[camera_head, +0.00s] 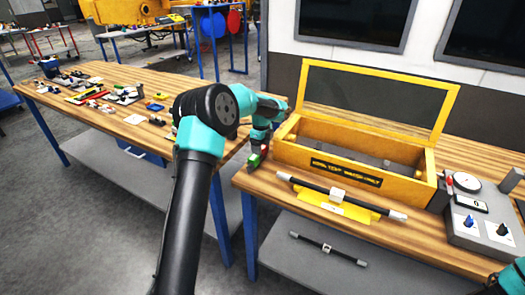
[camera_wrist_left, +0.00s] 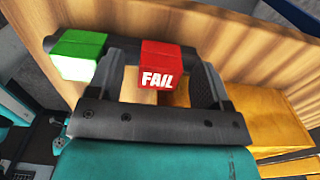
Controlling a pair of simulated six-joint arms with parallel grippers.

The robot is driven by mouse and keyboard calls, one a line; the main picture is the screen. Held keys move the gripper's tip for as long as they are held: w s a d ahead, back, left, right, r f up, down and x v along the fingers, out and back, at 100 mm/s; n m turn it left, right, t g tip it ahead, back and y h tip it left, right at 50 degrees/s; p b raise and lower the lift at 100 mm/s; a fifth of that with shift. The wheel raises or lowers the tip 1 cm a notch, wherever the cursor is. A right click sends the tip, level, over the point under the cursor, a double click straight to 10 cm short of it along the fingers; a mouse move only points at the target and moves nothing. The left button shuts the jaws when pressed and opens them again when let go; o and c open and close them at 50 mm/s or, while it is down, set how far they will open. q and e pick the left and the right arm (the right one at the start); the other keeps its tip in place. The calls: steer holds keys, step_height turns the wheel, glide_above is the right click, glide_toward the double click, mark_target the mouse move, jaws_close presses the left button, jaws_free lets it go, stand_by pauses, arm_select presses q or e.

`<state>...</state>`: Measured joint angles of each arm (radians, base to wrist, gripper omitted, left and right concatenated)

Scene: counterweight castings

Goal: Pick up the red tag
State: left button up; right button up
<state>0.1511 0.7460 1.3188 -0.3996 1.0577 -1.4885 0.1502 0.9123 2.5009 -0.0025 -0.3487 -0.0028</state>
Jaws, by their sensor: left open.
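The red tag (camera_wrist_left: 160,66) is a small red block with the white word FAIL on its front. In the wrist view it stands between the two dark fingers of my left gripper (camera_wrist_left: 163,78), which is open, with gaps showing on both sides. In the head view the red tag (camera_head: 264,151) shows small at the left end of the right bench, under my left gripper (camera_head: 258,145). A green block (camera_wrist_left: 80,56) sits just left of the left finger in the wrist view. Part of my right arm shows at the lower right corner of the head view; its jaws are unclear.
A yellow open-lidded box (camera_head: 350,170) stands right of the tag. A dark bar with white ends (camera_head: 337,195) lies on a yellow stand in front of it. A grey device (camera_head: 480,215) with knobs is at the right. Another bench (camera_head: 110,130) with small parts stands left.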

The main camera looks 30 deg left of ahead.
arm_select(q)
steer(key=c, duration=0.8)
steer(key=shift+r, duration=0.15)
steer(key=shift+c, duration=0.2)
step_height(320, 180, up, 10)
stand_by(0.6)
